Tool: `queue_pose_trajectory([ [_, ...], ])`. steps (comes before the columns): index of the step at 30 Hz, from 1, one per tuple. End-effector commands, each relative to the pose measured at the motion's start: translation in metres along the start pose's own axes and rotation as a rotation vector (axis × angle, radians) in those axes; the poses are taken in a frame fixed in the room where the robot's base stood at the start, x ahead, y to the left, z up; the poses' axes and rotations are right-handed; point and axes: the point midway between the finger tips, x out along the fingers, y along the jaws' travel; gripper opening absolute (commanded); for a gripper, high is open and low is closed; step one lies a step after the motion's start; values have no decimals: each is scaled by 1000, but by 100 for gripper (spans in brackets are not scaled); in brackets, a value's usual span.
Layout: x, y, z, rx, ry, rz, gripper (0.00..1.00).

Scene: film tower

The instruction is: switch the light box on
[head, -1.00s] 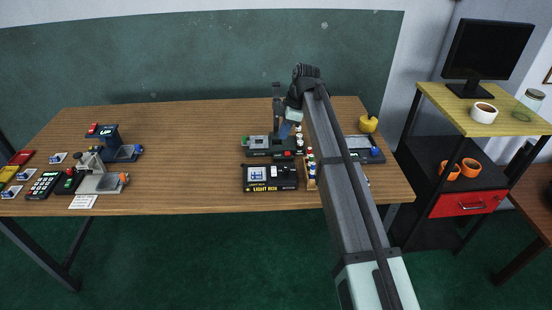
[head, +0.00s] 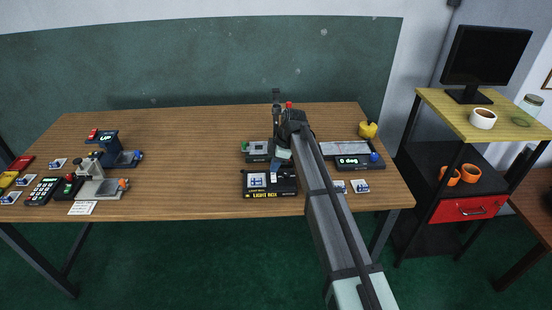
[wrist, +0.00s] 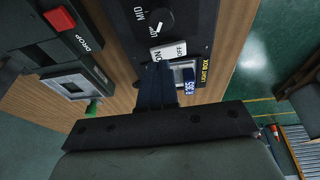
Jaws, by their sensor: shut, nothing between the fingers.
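The light box (head: 262,195) is a black box near the table's front edge, with a pale window holding a dark-marked slide in the head view. In the head view my gripper (head: 279,164) is over the box's back right part, partly hidden by my arm.
A dark device (wrist: 64,62) with a red DROP button stands beside the box. A device with a blue knob (head: 356,161) and slides (head: 360,186) lie to the right. Other devices (head: 95,185) stand at far left. The table's middle left is clear.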

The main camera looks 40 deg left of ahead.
Motion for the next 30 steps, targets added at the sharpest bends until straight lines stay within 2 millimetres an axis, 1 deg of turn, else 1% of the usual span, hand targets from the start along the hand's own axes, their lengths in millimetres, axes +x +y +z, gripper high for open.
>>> queue_pose_trajectory([
  [1,4,0,1,0,0,-1,0],
  [5,8,1,2,0,0,0,0],
  [16,9,2,3,0,0,1,0],
  [20,17,7,6,1,0,0,0],
  [30,16,4,5,0,0,0,0],
])
